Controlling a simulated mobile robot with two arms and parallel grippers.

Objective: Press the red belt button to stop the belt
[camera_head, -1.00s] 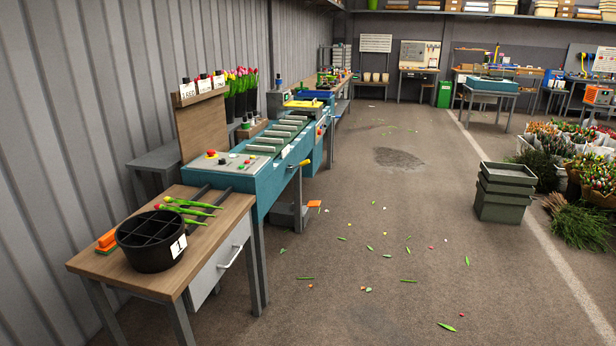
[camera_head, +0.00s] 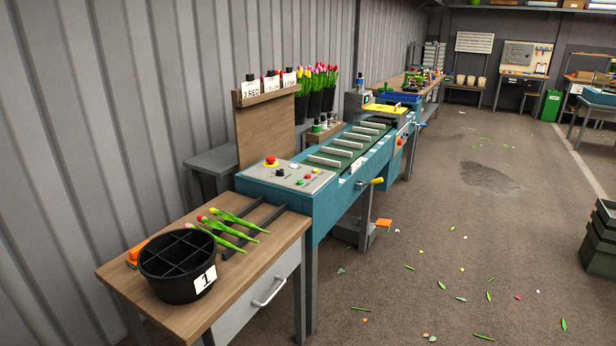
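The teal belt machine (camera_head: 325,209) stands along the corrugated wall in the head view. Its grey control panel (camera_head: 300,182) is at the near end. A large red mushroom button (camera_head: 271,161) on a yellow base sits at the panel's far left. Smaller red and green buttons and a black knob are also on the panel. The green belt (camera_head: 341,150) with pale crossbars runs away behind the panel; I cannot tell whether it is moving. Neither of my grippers shows in the view.
A wooden table (camera_head: 245,270) with a black divided bucket (camera_head: 176,265) marked 1 and several tulips (camera_head: 233,223) stands at the machine's near end. A wooden sign board (camera_head: 266,125) rises behind the panel. The floor (camera_head: 450,210) to the right is open, with scattered leaves. Dark crates (camera_head: 600,245) stand at the right edge.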

